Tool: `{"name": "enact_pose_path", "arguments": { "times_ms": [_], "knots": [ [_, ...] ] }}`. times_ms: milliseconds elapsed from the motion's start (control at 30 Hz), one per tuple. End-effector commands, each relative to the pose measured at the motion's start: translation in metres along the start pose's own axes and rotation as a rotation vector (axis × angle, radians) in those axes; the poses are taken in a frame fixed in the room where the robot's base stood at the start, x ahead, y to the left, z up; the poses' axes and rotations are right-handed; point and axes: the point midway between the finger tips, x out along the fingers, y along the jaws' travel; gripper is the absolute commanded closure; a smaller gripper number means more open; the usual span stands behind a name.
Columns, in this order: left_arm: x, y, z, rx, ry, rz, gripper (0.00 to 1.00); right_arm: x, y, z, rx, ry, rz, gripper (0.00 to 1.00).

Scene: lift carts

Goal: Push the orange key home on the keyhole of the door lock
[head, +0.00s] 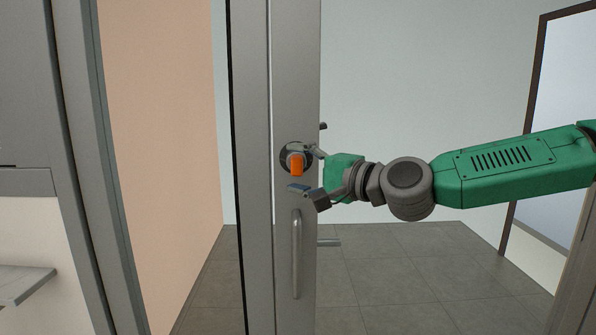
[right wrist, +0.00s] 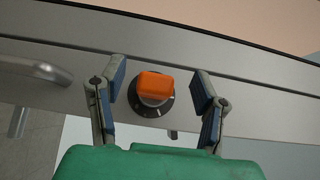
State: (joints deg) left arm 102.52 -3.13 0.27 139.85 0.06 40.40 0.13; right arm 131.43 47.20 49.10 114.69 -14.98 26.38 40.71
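The orange key (head: 297,164) sits at the round dark lock (head: 285,154) on the grey door edge. In the right wrist view the orange key (right wrist: 155,86) stands in front of the lock's dark marked dial (right wrist: 152,106); how deep it sits, I cannot tell. My right gripper (head: 302,171) is open, its fingers apart above and below the key in the head view. In the right wrist view its blue-padded fingers (right wrist: 160,85) are on either side of the key, with gaps to both. The keyhole itself is hidden. My left gripper is not in view.
A vertical handle (head: 297,253) is on the door (head: 283,75) below the lock; the handle also shows at the left in the right wrist view (right wrist: 35,67). A grey shelf (head: 22,284) juts in at the lower left. Tiled floor (head: 400,275) lies clear beyond the door.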

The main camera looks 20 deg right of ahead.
Motion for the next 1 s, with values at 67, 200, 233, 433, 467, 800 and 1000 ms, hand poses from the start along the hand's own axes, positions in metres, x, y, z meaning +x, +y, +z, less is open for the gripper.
{"name": "enact_pose_path", "arguments": {
  "times_ms": [67,200,233,433,467,800,1000],
  "knots": [
    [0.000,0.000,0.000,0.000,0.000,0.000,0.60,0.000,0.000,0.000,0.000,0.000,0.000,0.43],
    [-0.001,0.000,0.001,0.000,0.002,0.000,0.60,-0.001,0.000,0.000,0.000,0.000,0.000,0.43],
    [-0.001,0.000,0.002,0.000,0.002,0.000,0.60,-0.002,0.000,0.000,0.000,0.000,0.000,0.43],
    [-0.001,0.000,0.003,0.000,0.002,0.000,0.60,-0.030,-0.001,-0.001,0.002,0.001,-0.003,0.43],
    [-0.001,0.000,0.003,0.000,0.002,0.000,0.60,-0.036,-0.001,-0.001,0.003,0.001,-0.003,0.43],
    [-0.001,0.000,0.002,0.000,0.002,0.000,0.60,-0.103,0.000,-0.003,0.002,0.002,-0.003,0.43],
    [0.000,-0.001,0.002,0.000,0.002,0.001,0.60,-0.117,0.001,-0.002,0.001,0.001,0.000,0.43]
  ]
}}
